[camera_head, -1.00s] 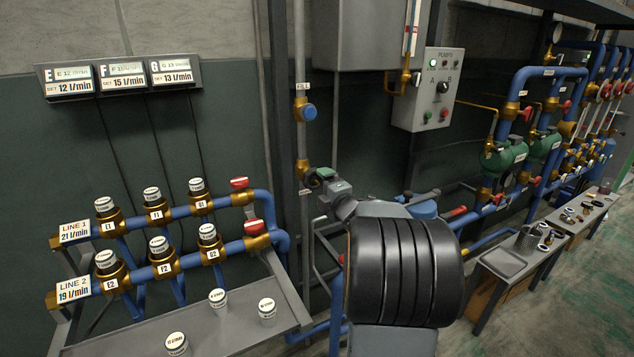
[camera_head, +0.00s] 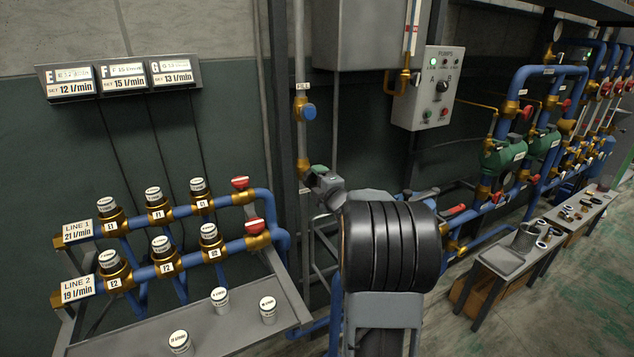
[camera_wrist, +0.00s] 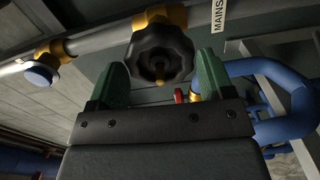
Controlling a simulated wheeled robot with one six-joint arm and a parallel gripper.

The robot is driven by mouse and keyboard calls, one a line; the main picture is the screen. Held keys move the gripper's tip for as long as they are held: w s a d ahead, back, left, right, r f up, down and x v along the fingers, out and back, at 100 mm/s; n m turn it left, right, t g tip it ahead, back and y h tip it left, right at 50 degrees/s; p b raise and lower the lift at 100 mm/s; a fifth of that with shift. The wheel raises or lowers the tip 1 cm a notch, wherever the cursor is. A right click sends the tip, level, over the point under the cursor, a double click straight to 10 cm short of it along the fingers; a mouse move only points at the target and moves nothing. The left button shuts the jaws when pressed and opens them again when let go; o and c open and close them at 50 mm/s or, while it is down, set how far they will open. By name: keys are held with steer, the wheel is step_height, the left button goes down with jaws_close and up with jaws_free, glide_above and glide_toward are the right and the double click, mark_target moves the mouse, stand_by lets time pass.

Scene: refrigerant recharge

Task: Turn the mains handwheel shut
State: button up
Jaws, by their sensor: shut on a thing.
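The black lobed mains handwheel (camera_wrist: 160,56) is in the upper middle of the wrist view, on a brass valve on a grey pipe. The white MAINS label (camera_wrist: 219,14) is to its right. My gripper (camera_wrist: 163,76) has its green fingers on either side of the wheel and is shut on its rim. In the head view my gripper (camera_head: 320,171) is at the grey upright pipe, below the FILL label. The handwheel is hidden there behind my gripper and wrist.
A blue round knob (camera_wrist: 41,75) on a brass fitting is at the left of the wrist view. A thick blue pipe (camera_wrist: 285,100) curves close on the right. In the head view, the grey manifold bench (camera_head: 235,323) is at lower left and a parts table (camera_head: 500,262) at right.

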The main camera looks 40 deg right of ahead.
steer(key=m+p, duration=0.1)
steer(key=m, duration=0.3)
steer(key=shift+p, duration=0.3)
steer(key=shift+m+p, duration=1.15)
steer(key=shift+m, duration=1.15)
